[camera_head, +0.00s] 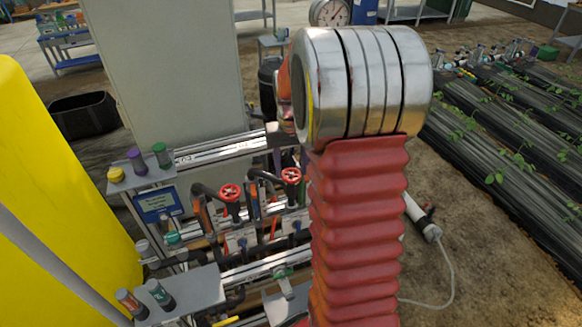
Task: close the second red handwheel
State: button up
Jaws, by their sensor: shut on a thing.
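Two red handwheels show on the pipe skid, left of my raised arm. The left handwheel (230,192) sits on a dark upright valve body. The right handwheel (291,175) is close to the left edge of my red bellows arm, and a dark part that I cannot identify stands just above it. I cannot tell from here whether either valve is open or closed. My gripper is not seen. My arm's silver joint and red bellows block the view of whatever lies behind them, including part of the skid.
A shelf with coloured caps (145,175), a blue display (158,204) and a lower shelf with small bottles (180,293) stand at the left. A yellow tank (55,200) fills the left edge. A grey cabinet (170,70) stands behind. Plant beds (510,130) lie right.

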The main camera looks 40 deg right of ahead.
aim_at(292, 173)
dwell(0.3)
jog(key=o, duration=1)
jog(key=shift+o, duration=0.2)
jog(key=shift+r, duration=0.1)
notch_tip(292, 173, up, 14)
jog(key=shift+f, duration=0.25)
jog(key=shift+s, duration=0.15)
